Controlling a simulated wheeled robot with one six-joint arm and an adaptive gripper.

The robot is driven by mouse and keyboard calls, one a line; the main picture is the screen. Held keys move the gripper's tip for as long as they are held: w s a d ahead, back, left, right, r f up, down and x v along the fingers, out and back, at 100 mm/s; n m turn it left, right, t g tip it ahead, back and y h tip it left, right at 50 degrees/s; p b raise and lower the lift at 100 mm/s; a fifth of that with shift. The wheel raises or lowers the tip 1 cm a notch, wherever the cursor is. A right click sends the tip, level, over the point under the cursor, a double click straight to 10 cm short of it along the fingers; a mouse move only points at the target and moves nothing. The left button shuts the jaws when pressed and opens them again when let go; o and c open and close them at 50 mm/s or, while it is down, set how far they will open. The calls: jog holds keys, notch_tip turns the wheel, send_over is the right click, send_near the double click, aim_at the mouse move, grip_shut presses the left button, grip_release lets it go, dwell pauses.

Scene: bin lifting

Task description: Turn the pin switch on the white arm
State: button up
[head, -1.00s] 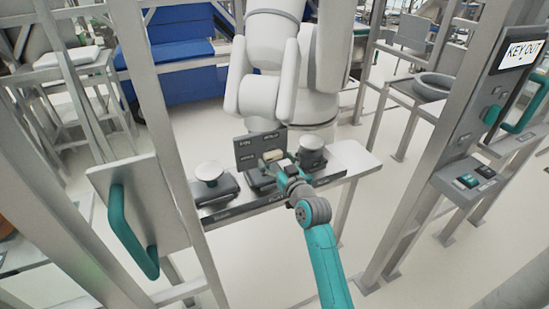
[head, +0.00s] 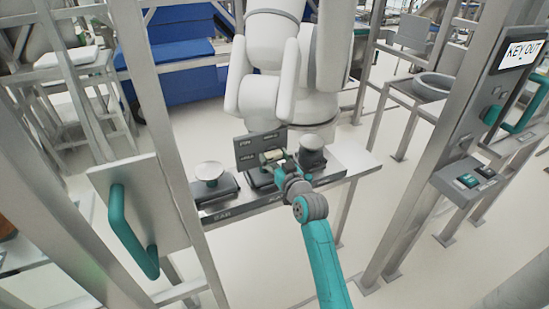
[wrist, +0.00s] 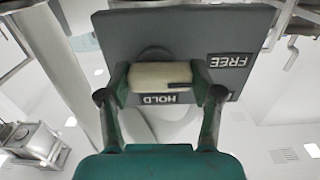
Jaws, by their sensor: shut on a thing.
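The pin switch is a cream, rounded knob (wrist: 150,78) with a dark mark near its right end, on a dark grey plate (wrist: 190,40). The plate carries the labels HOLD and FREE, upside down in the wrist view. The knob lies crosswise there, its dark mark just by the HOLD label. My gripper (wrist: 160,92) is shut on the knob, one finger at each end. In the head view, the plate (head: 247,151) stands upright in front of the white arm (head: 262,95), and my gripper (head: 279,163) reaches it from the front right.
A narrow shelf (head: 240,208) holds round-topped posts (head: 209,171) on both sides of the plate. A panel with a teal handle (head: 122,225) stands at the left. A metal post at the right carries a KEY OUT sign (head: 522,50) and a button box (head: 468,182).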

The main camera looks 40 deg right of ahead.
jog(key=shift+m, duration=0.3)
jog(key=m, duration=0.4)
jog(key=shift+r, duration=0.1)
jog(key=m, duration=0.4)
jog(key=shift+m, duration=0.3)
jog(key=m, duration=0.4)
jog(key=shift+d+r, duration=0.1)
jog(key=shift+d, duration=0.05)
jog(key=m, duration=0.4)
jog(key=shift+m, duration=0.4)
jog(key=o, duration=1.1)
jog(key=shift+o, duration=0.2)
jog(key=shift+s, duration=0.1)
